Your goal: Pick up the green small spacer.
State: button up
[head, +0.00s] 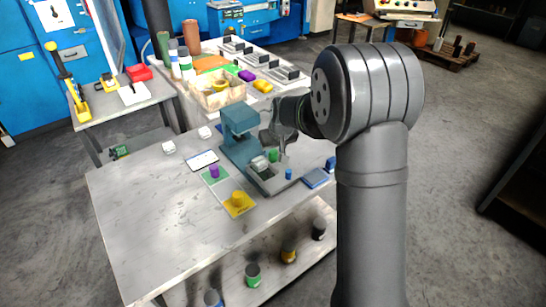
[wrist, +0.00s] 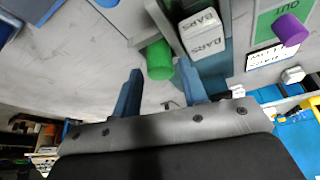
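The green small spacer (wrist: 160,58) is a short green cylinder. In the wrist view it shows at the tips of my gripper (wrist: 159,75), in line with the gap between the two blue fingers. The fingers are apart, and I see no clear contact with the spacer. In the head view the green spacer (head: 273,155) stands by the blue-grey press (head: 241,122), just below my gripper (head: 273,144), whose fingers are hard to make out there.
White blocks marked BARS (wrist: 202,33) sit close beside the spacer. A purple cylinder (head: 213,171) stands on a green card, a yellow one (head: 238,197) on a yellow card. A small blue cylinder (head: 289,174) is near the press base. The table's left part (head: 140,225) is clear.

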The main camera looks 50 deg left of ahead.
jog(key=shift+a+f, duration=0.2)
jog(key=shift+f, duration=0.3)
grip_shut()
jog(key=shift+w+r, duration=0.1)
